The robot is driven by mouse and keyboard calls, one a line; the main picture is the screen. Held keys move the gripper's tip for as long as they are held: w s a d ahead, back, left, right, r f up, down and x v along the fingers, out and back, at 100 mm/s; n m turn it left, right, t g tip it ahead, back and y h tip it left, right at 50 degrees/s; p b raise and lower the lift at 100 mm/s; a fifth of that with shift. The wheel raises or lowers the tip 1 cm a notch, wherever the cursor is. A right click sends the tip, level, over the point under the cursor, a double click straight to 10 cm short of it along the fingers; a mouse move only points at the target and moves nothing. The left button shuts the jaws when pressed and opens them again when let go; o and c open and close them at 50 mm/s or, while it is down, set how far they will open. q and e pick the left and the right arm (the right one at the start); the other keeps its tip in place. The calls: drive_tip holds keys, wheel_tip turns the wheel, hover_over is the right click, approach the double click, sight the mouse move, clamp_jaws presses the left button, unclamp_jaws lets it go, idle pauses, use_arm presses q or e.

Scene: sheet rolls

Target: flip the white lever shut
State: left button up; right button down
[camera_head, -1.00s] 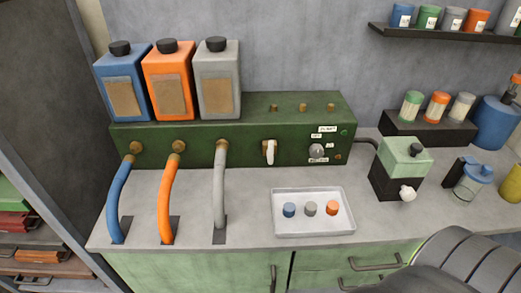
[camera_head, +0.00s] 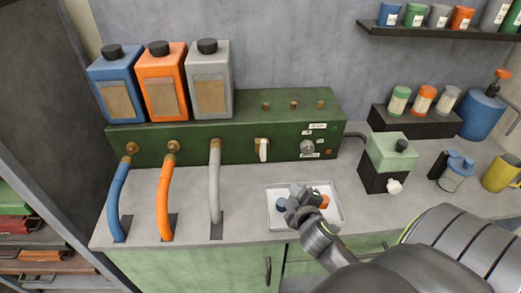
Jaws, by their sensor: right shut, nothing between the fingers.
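The white lever (camera_head: 263,150) hangs down from a brass fitting on the front of the green box (camera_head: 230,142), to the right of the grey hose. My right gripper (camera_head: 297,196) is shut and empty. It is over the white tray (camera_head: 273,220), below and to the right of the lever and apart from it. My right arm comes in from the lower right. My left gripper is not in view.
Blue (camera_head: 118,200), orange (camera_head: 164,195) and grey (camera_head: 214,185) hoses run from the box to the counter. An orange cap (camera_head: 323,202) and a blue cap (camera_head: 280,203) show in the tray, partly hidden by my gripper. A green-and-black device (camera_head: 388,160) stands right. Counter between grey hose and tray is clear.

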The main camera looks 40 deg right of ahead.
sight(263, 146)
drive_tip(key=w+a+r+n+t+y, duration=0.3)
drive_tip(key=w+n, duration=0.5)
drive_tip(key=n, duration=0.3)
drive_tip(key=shift+a+t+y, duration=0.5)
drive_tip(key=shift+t+y, duration=0.5)
drive_tip(key=shift+y, duration=0.5)
drive_tip(key=shift+w, duration=0.1)
drive_tip(key=w, duration=1)
drive_tip(key=d, duration=0.1)
drive_tip(key=s+d, duration=0.1)
drive_tip(key=d, duration=0.2)
drive_tip(key=shift+s+b, duration=0.25)
drive_tip(key=shift+b, duration=0.1)
